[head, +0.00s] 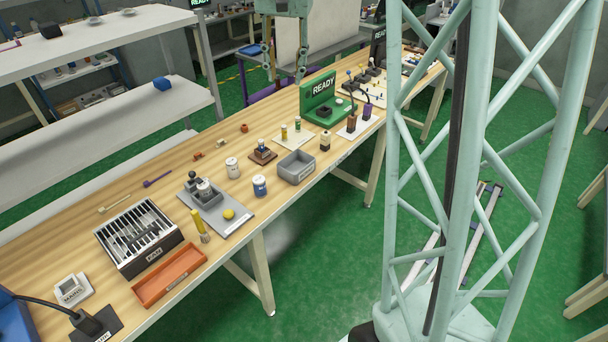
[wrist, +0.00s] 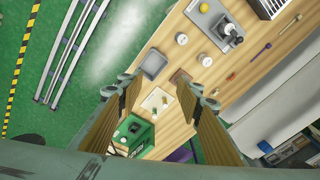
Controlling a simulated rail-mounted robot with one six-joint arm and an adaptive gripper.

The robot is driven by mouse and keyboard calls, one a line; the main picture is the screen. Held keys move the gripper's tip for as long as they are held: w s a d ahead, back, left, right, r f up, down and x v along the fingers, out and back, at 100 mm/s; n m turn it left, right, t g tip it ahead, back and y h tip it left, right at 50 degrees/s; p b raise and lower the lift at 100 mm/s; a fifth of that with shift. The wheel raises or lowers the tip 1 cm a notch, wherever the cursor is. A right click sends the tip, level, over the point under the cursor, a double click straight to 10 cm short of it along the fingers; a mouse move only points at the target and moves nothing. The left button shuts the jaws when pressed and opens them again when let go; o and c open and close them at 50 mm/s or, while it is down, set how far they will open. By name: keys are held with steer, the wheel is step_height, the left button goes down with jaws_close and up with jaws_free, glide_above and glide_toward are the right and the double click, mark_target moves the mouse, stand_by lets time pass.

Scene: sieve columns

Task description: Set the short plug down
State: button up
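My gripper (head: 285,70) is high above the far part of the bench in the head view. In the wrist view my gripper (wrist: 163,88) has its two fingers wide apart, with nothing held between them. A pale board (head: 297,140) with a yellow plug (head: 284,132) and a green-and-white plug (head: 297,124) stands on the bench; the board (wrist: 150,107) shows between the fingers in the wrist view, well below them. A brown block (head: 262,157) with a small upright piece on it is left of the board. I cannot tell which piece is the short plug.
A grey bin (head: 296,168) is at the bench's front edge, and a green READY station (head: 318,95) stands behind the board. Canisters (head: 260,186), a grey plate (head: 232,222), a slotted rack (head: 137,235) and an orange tray (head: 168,275) are nearer.

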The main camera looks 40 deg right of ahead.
steer(key=s+a+r+n+t, duration=0.15)
steer(key=s+a+r, duration=0.25)
steer(key=s+a, duration=0.4)
steer(key=s+a+r+n+g, duration=0.1)
steer(key=s+a+r+n, duration=0.25)
steer(key=s+a, duration=0.4)
steer(key=s+a+f+n+t, duration=0.1)
steer(key=s+a+n, duration=0.1)
steer(key=s, duration=1)
steer(key=s+a+f+n, duration=0.2)
steer(key=s+a, duration=0.3)
steer(key=s, duration=0.7)
steer(key=shift+s+f+t+y, duration=0.15)
steer(key=shift+s+t+y, duration=0.1)
steer(key=shift+t+y, duration=0.1)
steer(key=shift+w, duration=0.15)
